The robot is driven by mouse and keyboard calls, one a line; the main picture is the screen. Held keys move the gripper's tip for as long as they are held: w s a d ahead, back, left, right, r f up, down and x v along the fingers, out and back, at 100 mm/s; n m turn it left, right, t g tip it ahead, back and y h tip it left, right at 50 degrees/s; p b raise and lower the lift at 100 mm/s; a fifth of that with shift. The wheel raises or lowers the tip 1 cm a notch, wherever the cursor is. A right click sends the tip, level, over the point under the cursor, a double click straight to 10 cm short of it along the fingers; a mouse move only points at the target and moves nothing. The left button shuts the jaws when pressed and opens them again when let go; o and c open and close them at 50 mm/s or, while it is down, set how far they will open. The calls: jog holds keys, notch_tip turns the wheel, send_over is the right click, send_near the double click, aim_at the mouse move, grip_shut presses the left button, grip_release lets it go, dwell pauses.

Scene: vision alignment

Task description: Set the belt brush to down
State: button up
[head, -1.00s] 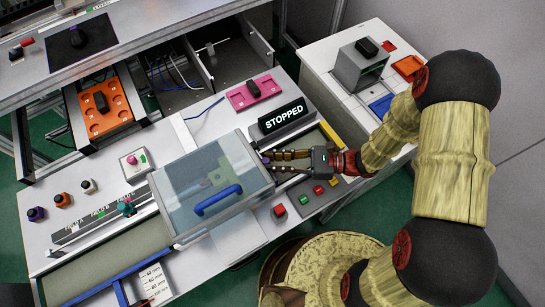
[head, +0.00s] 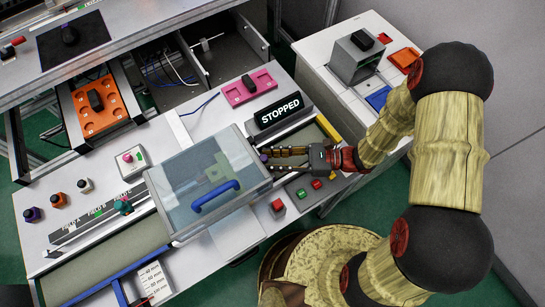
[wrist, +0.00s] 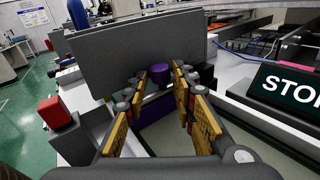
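A small purple knob (wrist: 160,73), which I take to be the belt brush's handle, stands beside the right side of the clear-lidded cover (head: 215,180). In the head view only a bit of purple (head: 264,157) shows at my fingertips. My gripper (wrist: 159,88) is open, its fingers on either side of the line to the knob; I cannot tell whether they touch it. A darker purple surface (wrist: 155,113) shows lower between the fingers. In the head view my gripper (head: 272,158) reaches in from the right, low over the belt. The brush itself is hidden.
A black sign reading STOPPED (head: 278,110) stands just behind my gripper. Red and green buttons (head: 309,190) and a red block (head: 277,206) lie in front. The cover with its blue handle (head: 215,196) blocks the left. A pink plate (head: 249,89) lies farther back.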

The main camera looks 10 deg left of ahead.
jog(key=shift+o, duration=1.2)
jog(key=shift+r, duration=0.1)
jog(key=shift+w, duration=0.1)
